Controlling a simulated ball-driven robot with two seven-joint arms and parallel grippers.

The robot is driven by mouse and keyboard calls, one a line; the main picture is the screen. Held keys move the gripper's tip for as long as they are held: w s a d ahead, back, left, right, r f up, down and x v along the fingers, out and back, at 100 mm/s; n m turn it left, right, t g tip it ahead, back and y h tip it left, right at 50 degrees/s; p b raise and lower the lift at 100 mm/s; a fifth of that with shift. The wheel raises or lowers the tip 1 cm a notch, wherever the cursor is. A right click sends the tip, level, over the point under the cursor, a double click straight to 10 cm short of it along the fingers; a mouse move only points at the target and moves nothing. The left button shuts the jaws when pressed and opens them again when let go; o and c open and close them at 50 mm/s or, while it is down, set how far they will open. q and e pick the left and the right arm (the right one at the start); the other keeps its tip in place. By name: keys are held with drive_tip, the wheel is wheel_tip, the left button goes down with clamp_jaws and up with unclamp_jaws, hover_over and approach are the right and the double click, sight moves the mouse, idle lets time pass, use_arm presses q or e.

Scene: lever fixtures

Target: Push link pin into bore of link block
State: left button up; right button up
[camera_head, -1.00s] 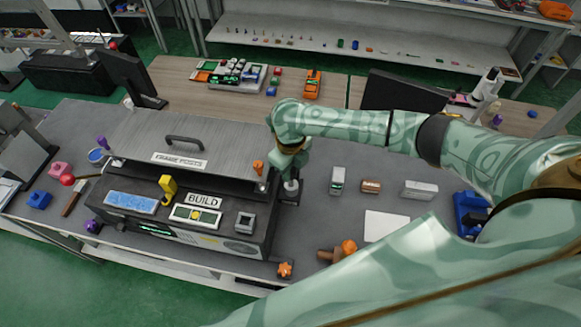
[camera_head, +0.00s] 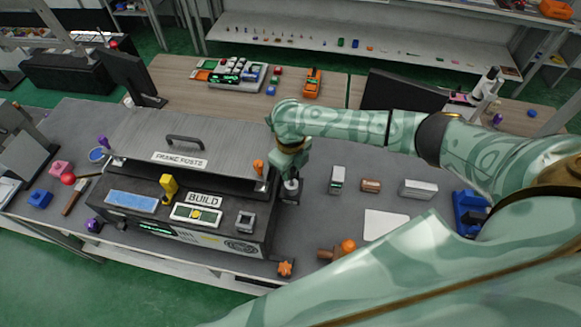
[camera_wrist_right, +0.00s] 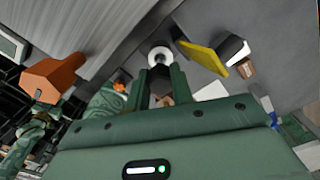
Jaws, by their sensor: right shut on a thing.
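My right gripper (camera_head: 290,180) points down just right of the grey console and is shut on a small pale piece, seemingly the link pin (camera_head: 291,184). In the right wrist view, my right gripper's dark fingers (camera_wrist_right: 161,82) stand close together, with a white round end of the piece (camera_wrist_right: 160,57) showing at their tips. A dark block-like shape (camera_head: 289,197) lies right below it in the head view; I cannot tell whether it is the link block or the fingers. The bore is hidden. My left gripper is not in view.
My foreground arm covers the lower right.

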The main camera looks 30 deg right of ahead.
drive_tip(key=shift+f+b, duration=0.9)
drive_tip(key=shift+f, duration=0.55)
drive_tip(key=o, duration=1)
drive_tip(key=shift+r, duration=0.1)
drive_tip(key=shift+o, duration=0.2)
wheel_tip(320, 180, up, 16)
drive_tip(key=p, duration=0.2)
drive_tip(key=shift+r, duration=0.15)
drive_tip(key=shift+s, duration=0.1)
